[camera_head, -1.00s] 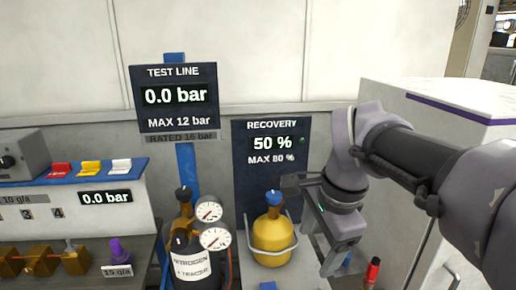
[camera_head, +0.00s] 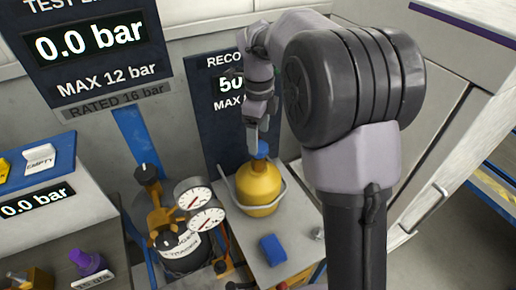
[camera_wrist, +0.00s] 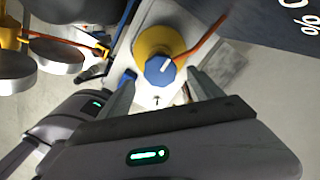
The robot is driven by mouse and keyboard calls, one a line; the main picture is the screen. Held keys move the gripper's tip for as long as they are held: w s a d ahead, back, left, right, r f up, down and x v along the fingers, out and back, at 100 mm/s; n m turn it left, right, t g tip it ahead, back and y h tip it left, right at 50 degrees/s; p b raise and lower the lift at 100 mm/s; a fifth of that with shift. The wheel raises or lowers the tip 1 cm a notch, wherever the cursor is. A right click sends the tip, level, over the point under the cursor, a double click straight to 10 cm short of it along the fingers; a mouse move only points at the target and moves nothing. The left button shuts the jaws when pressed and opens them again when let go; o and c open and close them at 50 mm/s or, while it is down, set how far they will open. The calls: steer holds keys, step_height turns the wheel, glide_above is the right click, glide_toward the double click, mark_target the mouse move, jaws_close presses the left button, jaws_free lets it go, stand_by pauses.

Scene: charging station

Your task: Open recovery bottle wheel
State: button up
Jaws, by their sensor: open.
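The yellow recovery bottle (camera_head: 259,186) stands upright on a grey shelf below the recovery panel. Its blue wheel (camera_head: 262,149) is on top, partly behind my gripper (camera_head: 254,138) in the head view. In the wrist view the blue faceted wheel (camera_wrist: 158,72), with a white mark, lies just beyond and between the fingertips of my open gripper (camera_wrist: 162,82). The yellow bottle (camera_wrist: 160,38) shows behind it, with an orange hose to one side. The jaws hold nothing. I cannot tell whether a finger touches the wheel.
The recovery display (camera_head: 226,85) is partly hidden by my arm. A nitrogen bottle (camera_head: 184,250) with two gauges (camera_head: 207,221) stands close on the left. A blue block (camera_head: 272,250) lies on the shelf in front. A white cabinet (camera_head: 440,75) is at the right.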

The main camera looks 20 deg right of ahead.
step_height(320, 180, down, 4)
steer(key=shift+r+b, duration=0.25)
steer(key=shift+b, duration=0.1)
steer(key=c, duration=1.4)
steer(key=shift+r, duration=0.1)
